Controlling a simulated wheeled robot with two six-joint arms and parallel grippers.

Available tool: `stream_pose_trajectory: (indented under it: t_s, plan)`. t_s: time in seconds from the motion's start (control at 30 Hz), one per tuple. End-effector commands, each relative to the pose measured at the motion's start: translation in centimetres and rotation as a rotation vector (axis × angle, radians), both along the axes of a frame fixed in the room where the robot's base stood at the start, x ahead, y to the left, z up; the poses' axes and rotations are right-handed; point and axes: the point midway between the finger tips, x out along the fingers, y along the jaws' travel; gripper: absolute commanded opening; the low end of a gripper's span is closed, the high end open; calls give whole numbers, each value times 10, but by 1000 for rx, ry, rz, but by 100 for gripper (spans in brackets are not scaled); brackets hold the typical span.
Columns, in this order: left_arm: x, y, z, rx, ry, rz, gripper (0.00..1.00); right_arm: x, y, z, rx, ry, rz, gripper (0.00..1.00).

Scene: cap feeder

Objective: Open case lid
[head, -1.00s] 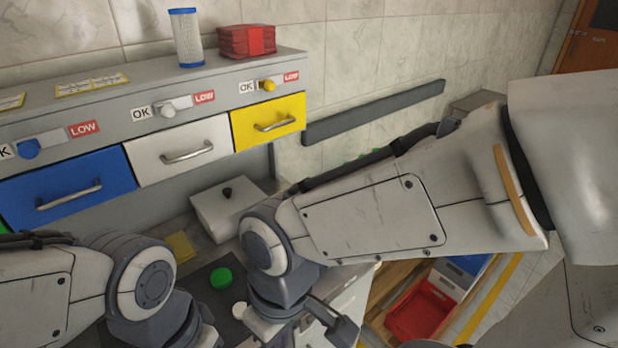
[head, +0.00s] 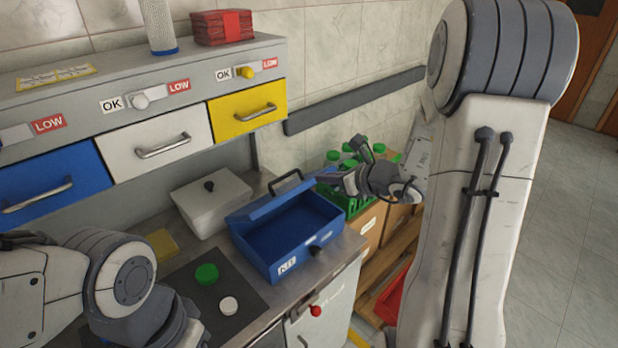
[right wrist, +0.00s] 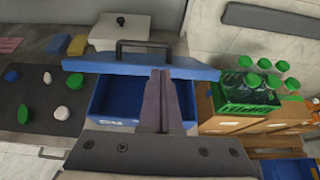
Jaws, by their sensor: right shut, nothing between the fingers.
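The blue case (head: 330,238) stands on the worktop with its inside exposed and a white label and black latch on its front. Its blue lid (head: 262,207) is raised at the back, with a black handle (head: 287,180) on it. In the right wrist view the lid (right wrist: 100,66) shows nearly edge-on, with the open case (right wrist: 108,98) below it. My right gripper (head: 328,176) is at the right end of the lid, shut and empty. Its fingers (right wrist: 159,75) overlap the lid in the right wrist view; whether they touch it I cannot tell. My left gripper is out of view.
A white box (head: 212,210) with a black knob stands behind the case. Left of it are a yellow block (head: 161,245) and a dark mat (head: 230,286) with caps. A green crate (right wrist: 240,112) of bottles is at right. Drawers (head: 248,115) hang above the worktop.

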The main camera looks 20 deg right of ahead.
Motion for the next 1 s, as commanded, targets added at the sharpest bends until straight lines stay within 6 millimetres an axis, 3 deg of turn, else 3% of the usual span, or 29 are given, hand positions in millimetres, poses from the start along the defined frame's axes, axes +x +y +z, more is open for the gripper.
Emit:
stream_pose_trajectory:
  t_s: [0.5, 1.0]
  plan:
    - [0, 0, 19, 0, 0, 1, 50, 69, 28, -37, -3, 2, 8, 0]
    - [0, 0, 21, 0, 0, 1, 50, 77, 29, -42, -6, 0, 6, 0]
